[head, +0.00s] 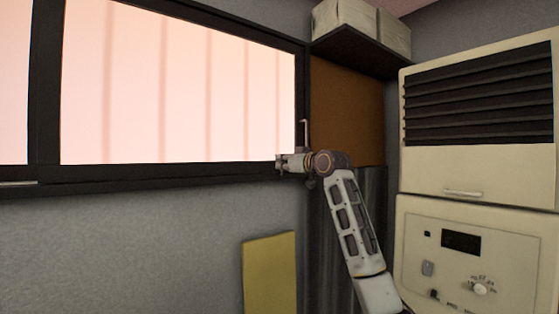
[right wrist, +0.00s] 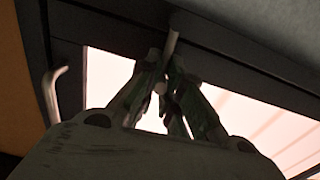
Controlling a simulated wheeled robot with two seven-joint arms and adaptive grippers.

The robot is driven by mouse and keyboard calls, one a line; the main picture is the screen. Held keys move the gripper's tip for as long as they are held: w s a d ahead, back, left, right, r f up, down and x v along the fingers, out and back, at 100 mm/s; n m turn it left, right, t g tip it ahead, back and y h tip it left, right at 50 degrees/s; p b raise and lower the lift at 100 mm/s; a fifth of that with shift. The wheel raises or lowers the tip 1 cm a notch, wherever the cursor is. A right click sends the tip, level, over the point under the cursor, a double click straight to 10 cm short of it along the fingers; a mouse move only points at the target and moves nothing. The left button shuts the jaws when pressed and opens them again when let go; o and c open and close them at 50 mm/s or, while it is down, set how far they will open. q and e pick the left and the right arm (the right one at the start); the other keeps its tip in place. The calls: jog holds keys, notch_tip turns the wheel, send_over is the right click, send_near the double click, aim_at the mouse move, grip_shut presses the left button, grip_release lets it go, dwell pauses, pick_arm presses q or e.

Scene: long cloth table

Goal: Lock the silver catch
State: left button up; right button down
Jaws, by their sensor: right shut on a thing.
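My right gripper (head: 281,163) is at the lower right corner of the dark window frame, with its arm coming up from below. In the right wrist view its fingers (right wrist: 165,80) are closed together on the silver catch (right wrist: 173,42), a slim pale lever standing out from the frame's lower bar. The fingers cover part of the lever, and the gripper hides it in the head view. My left gripper is not in view.
A pale bent handle (head: 305,132) is on the frame's right upright, close to my right gripper; it also shows in the right wrist view (right wrist: 50,97). A shelf with boxes (head: 345,17), a yellow panel (head: 269,275) and a cream cabinet (head: 478,170) are nearby.

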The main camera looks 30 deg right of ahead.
jog(key=shift+w+d+f+m+p, duration=0.1)
jog(key=shift+d+f+m+p, duration=0.15)
jog(key=shift+m, duration=0.45)
jog(key=shift+w+d+m+p, duration=0.1)
jog(key=shift+d+m, duration=0.25)
jog(key=shift+m, duration=0.35)
jog(key=c, duration=1.5)
grip_release()
jog(key=shift+s, duration=0.1)
jog(key=shift+r, duration=0.1)
jog(key=shift+s+d, duration=0.3)
jog(key=shift+s, duration=1.65)
jog(key=shift+s+d, duration=0.3)
jog(key=shift+s, duration=1.7)
jog(key=shift+s+d, duration=0.3)
jog(key=shift+s, duration=1.65)
